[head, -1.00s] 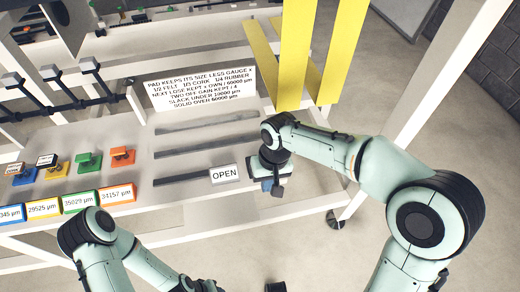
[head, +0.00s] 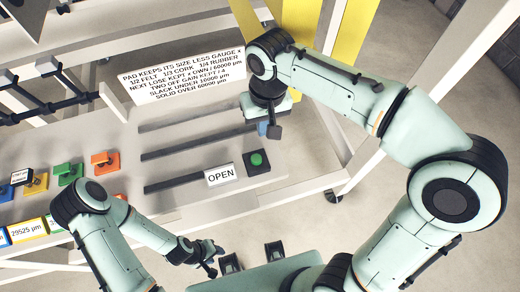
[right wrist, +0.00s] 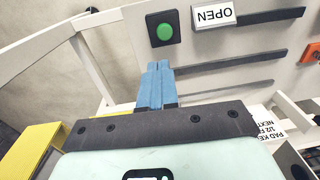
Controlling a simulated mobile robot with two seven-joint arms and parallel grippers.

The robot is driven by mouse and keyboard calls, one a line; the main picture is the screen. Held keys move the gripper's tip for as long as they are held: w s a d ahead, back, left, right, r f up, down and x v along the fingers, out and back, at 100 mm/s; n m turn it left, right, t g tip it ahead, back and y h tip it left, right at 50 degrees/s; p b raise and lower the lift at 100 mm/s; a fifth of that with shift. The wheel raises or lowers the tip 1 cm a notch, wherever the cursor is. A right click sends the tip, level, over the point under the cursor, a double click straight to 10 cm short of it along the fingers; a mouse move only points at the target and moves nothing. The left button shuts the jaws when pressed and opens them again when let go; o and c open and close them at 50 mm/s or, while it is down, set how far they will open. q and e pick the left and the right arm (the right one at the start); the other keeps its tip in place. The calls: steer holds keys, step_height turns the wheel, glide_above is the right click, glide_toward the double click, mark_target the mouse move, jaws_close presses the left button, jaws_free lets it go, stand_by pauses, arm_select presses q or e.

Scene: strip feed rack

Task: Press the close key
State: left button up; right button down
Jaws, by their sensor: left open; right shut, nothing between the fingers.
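A green round key (head: 257,159) on a dark square base sits at the right end of the rack's shelf, right beside a white sign (head: 221,175) that reads OPEN. In the right wrist view the green key (right wrist: 165,32) is in plain sight, just beyond my fingertips. My right gripper (head: 264,128) is shut and empty, its blue fingers (right wrist: 155,68) pointing down behind the key in the head view, apart from it. My left gripper (head: 209,264) is low in the head view, in front of the shelf, far from the key; its fingers show small.
A white text placard (head: 182,75) stands at the back of the shelf. Dark slotted strips (head: 185,148) run left of the key. Coloured blocks (head: 70,172) and number labels line the left.

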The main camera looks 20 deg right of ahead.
mark_target(260, 158)
arm_select(q)
steer(key=shift+s+f+b, duration=0.25)
steer(key=shift+f+b, duration=0.2)
steer(key=shift+f, duration=0.1)
steer(key=shift+s+f+b, duration=0.2)
steer(key=shift+f+b, duration=0.2)
steer(key=shift+f, duration=0.15)
arm_select(e)
steer(key=f, duration=1.4)
steer(key=shift+w+a, duration=0.15)
steer(key=shift+a, duration=0.2)
